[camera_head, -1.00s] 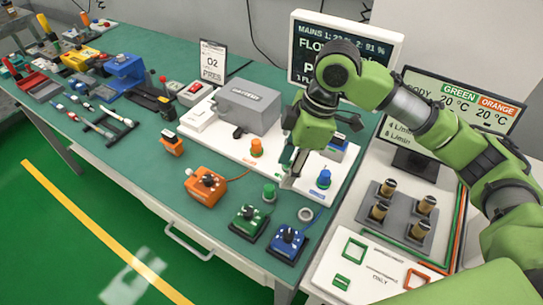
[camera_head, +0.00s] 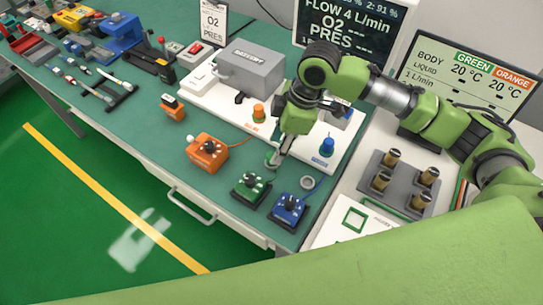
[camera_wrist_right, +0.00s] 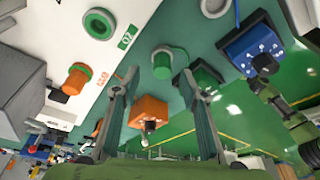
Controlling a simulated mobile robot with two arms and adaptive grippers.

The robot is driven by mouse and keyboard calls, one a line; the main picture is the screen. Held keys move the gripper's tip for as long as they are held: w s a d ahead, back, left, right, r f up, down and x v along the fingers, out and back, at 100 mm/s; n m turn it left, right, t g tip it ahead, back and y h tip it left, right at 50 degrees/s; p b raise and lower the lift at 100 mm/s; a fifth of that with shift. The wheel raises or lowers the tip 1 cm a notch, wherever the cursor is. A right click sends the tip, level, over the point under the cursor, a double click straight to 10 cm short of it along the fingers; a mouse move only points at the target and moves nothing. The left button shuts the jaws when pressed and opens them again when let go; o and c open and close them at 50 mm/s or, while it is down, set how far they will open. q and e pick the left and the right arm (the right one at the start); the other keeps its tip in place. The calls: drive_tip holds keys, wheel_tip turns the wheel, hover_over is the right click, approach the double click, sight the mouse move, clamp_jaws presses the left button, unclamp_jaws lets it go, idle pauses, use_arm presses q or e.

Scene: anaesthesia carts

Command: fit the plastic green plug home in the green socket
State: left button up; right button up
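The green plug (camera_wrist_right: 162,64) stands on the teal bench top, off the white board; in the head view it (camera_head: 271,160) is partly covered by my right gripper (camera_head: 280,158). The green socket (camera_wrist_right: 100,24) is a green ring on the white board in the wrist view; in the head view my arm hides it. In the wrist view my right gripper (camera_wrist_right: 158,76) is open, its two fingers apart with the plug showing between and beyond their tips. I cannot tell whether either finger touches it. My left gripper is not in view.
An orange plug (camera_wrist_right: 77,77) and a blue plug (camera_head: 327,147) stand on the board. Orange (camera_head: 207,152), green (camera_head: 250,190) and blue (camera_head: 289,210) knob boxes sit close in front. A grey ring (camera_head: 307,183) lies nearby. A grey battery box (camera_head: 250,72) stands behind.

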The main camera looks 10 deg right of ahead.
sight(272, 155)
drive_tip(key=p+x, duration=0.1)
drive_tip(key=x, duration=0.2)
drive_tip(key=shift+s+a+f, duration=0.15)
drive_tip(key=shift+a+f, duration=0.1)
drive_tip(key=shift+a, duration=0.05)
drive_tip(key=shift+a+f, duration=0.1)
drive_tip(key=shift+f, duration=0.3)
drive_tip(key=shift+c, duration=0.5)
drive_tip(key=c, duration=1)
drive_tip(key=shift+r, duration=0.1)
